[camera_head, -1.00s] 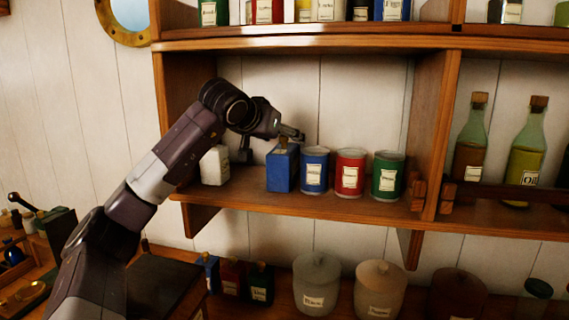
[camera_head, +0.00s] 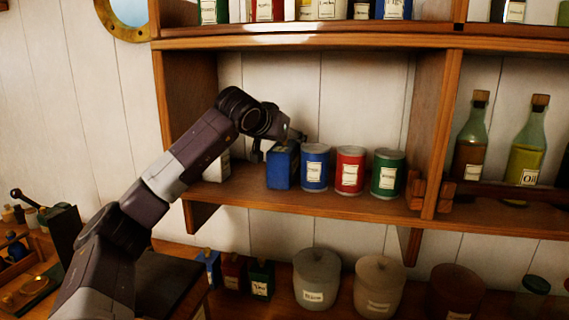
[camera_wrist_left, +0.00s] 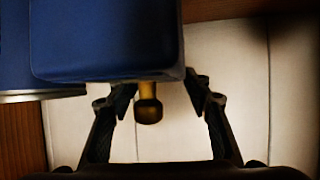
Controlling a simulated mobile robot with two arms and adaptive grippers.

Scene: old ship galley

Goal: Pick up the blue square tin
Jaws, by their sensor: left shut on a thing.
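The blue square tin (camera_head: 282,170) stands on the middle shelf, left of a row of round tins. In the left wrist view the tin (camera_wrist_left: 105,40) fills the upper left, with a brass-coloured knob (camera_wrist_left: 148,108) showing between the fingers. My left gripper (camera_head: 278,143) is at the top of the tin, reaching in from the left, and is shut on it. The gripper's fingers also show in the left wrist view (camera_wrist_left: 162,95). The tin's top is partly hidden by the gripper in the head view. My right gripper is not in view.
A blue round tin (camera_head: 315,168) stands close to the right, then a red tin (camera_head: 350,170) and a green tin (camera_head: 388,174). A white container (camera_head: 217,167) is partly hidden behind my arm. The shelf above (camera_head: 330,43) overhangs; lidded jars (camera_head: 317,278) stand below.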

